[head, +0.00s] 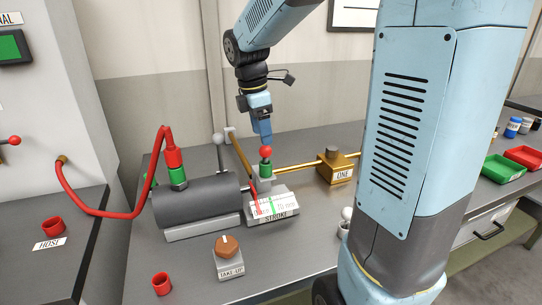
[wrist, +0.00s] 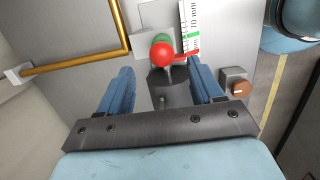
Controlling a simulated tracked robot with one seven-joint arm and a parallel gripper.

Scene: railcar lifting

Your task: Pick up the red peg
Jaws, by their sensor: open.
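A red ball-topped peg (head: 266,151) stands upright in a green collar (head: 266,169) behind the stroke gauge (head: 272,207). I take it for the red peg, as only its round red top shows clearly. My gripper (head: 264,138) points down just above it. In the wrist view the red top (wrist: 162,54) lies just beyond the fingertips, roughly centred between the two blue fingers of my gripper (wrist: 163,76). The fingers are apart with nothing held. Whether they touch the peg cannot be told.
A dark grey cylinder (head: 198,202) with a red hose (head: 98,212) stands left of the gauge. A take-up knob (head: 228,247) and a red cup (head: 162,283) stand in front. Bare bench lies between.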

